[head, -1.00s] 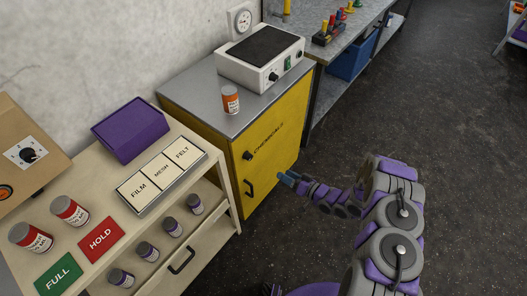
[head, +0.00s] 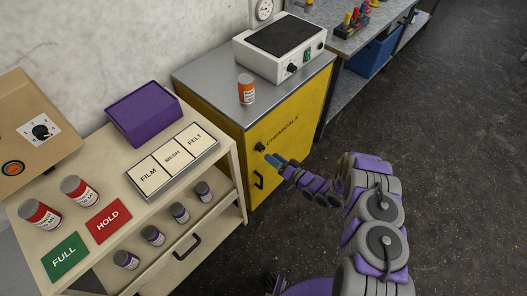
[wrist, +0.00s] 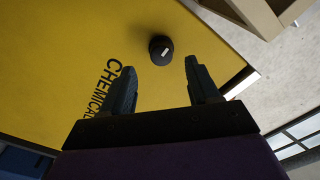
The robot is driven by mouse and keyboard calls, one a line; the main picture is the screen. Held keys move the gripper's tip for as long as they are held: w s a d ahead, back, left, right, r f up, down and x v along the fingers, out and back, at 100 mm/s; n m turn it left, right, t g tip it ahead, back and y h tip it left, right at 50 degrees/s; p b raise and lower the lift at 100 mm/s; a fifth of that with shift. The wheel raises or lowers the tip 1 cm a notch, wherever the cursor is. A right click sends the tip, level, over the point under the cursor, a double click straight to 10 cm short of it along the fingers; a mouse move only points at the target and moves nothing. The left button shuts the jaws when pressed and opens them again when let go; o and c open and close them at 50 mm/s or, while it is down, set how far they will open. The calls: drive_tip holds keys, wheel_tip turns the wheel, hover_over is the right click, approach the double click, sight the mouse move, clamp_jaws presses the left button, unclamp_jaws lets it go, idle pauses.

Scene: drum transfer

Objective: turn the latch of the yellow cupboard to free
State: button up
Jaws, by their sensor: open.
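The yellow cupboard (head: 290,137) stands beside the cream shelf unit, its door marked CHEMICALS and shut. My gripper (head: 271,160) is in front of the door, close to the latch. In the wrist view my gripper (wrist: 170,62) is open with nothing between the fingers. I cannot tell whether it touches the latch.
An orange-and-white jar (head: 247,90) and a white hotplate (head: 280,48) stand on the cupboard's top. The cream shelf unit (head: 236,176) at left holds a purple bin (head: 146,113) and several jars. Dark floor (head: 440,130) to the right is clear.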

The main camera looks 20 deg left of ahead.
sight(263, 150)
drive_tip(key=shift+b+x, duration=0.45)
drive_tip(key=shift+x, duration=2.6)
drive_tip(key=c, duration=1)
drive_tip(key=shift+c, duration=0.2)
